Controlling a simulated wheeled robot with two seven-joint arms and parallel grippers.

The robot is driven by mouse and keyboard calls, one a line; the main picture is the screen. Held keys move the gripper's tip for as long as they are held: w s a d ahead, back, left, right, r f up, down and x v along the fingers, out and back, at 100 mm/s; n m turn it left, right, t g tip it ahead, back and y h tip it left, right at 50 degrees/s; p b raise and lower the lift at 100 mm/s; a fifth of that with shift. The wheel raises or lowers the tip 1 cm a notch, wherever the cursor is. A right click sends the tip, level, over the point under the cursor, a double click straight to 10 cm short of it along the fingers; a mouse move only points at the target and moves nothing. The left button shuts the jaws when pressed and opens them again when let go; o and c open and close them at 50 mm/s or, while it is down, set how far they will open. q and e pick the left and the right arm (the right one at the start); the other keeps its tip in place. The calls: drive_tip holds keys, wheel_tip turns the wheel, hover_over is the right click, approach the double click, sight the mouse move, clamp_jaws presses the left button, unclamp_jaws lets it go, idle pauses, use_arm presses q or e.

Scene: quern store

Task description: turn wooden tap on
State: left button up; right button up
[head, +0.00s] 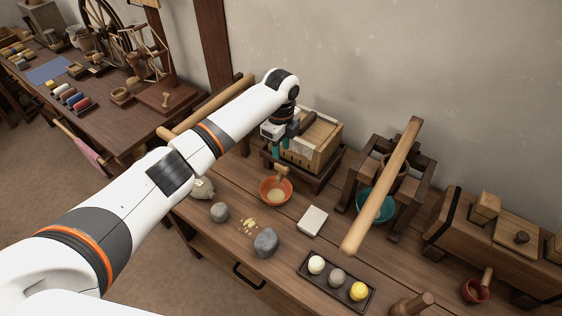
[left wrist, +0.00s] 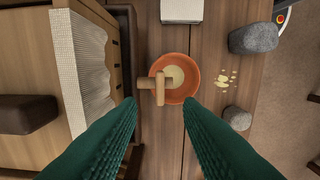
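The wooden tap (head: 282,171) sticks out low from the front of a wooden box press (head: 318,142), above an orange bowl (head: 268,197) with pale contents. In the left wrist view the tap (left wrist: 160,88) shows as a light spout with a crosswise handle over the bowl (left wrist: 189,71). My left gripper (head: 281,150) points down just above and behind the tap, beside the box. Its green fingers are open with nothing between them, and the tap lies just past the fingertips (left wrist: 160,104). My right gripper is not in view.
A wooden beam (head: 385,185) slants over a teal bowl (head: 375,205) to the right. A pale block (head: 312,221), grey stones (head: 265,242) and a tray of balls (head: 336,283) stand on the bench. White cloth (left wrist: 83,60) lines the box edge. Bench around the orange bowl is mostly clear.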

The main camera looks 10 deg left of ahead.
sight(281, 166)
use_arm(q)
wheel_tip(281, 166, down, 7)
drive_tip(key=shift+f, duration=0.1)
idle(0.3)
clamp_jaws()
